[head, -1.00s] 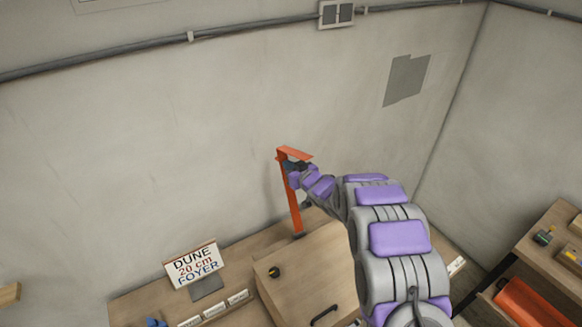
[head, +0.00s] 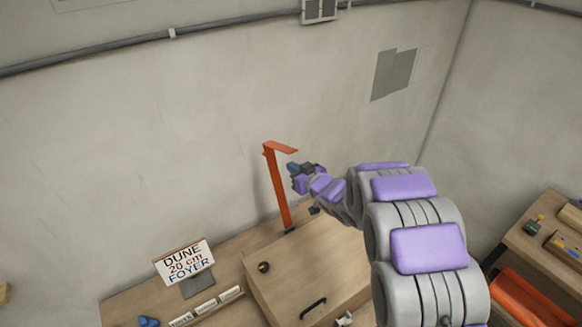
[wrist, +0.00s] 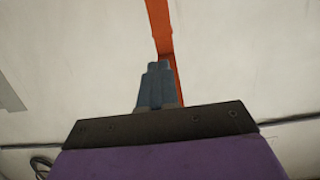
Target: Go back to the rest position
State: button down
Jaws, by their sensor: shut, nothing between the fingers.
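My gripper (head: 292,169) is at the end of my purple and grey arm, in the air just right of an orange upright post (head: 278,190) with a bent top arm. A small gap shows between the gripper and the post in the head view. In the wrist view my blue-grey fingers (wrist: 157,85) are together with nothing held. The orange post (wrist: 160,30) shows behind and beside them there.
A wooden box (head: 320,265) with a black handle stands on the bench below the arm. A sign (head: 185,263) reading "DUNE 20 cm FOYER" stands at left. A second bench (head: 545,235) with an orange roll (head: 530,297) is at right. The wall is behind.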

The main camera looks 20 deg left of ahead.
jog(key=s+d+m+t+h+b, duration=0.15)
jog(key=d+m+h+b, duration=0.45)
jog(key=d, duration=1.1)
jog(key=s+d+f+m+g+h+b, duration=0.1)
jog(key=s+d+f+g+h+b, duration=0.15)
jog(key=s+d, duration=0.4)
jog(key=s+d+f+g+h+b, duration=0.1)
jog(key=s+d+h+b, duration=0.1)
jog(key=s+d+h, duration=0.35)
jog(key=s+d+f+m+g+b, duration=0.1)
jog(key=s+d+f+g+b, duration=0.1)
jog(key=s+d, duration=0.35)
jog(key=s+d+f+m+g+b, duration=0.1)
jog(key=s+d+g, duration=0.1)
jog(key=s, duration=0.7)
jog(key=s+a+f+g+y+b, duration=0.1)
jog(key=s+g+b, duration=0.1)
jog(key=s, duration=0.8)
jog(key=s+a+f+m+g+y+b, duration=0.1)
jog(key=s+f+g+b, duration=0.1)
jog(key=s, duration=0.8)
jog(key=shift+s+f+g, duration=0.25)
jog(key=shift+s+g, duration=0.1)
jog(key=shift+g, duration=0.35)
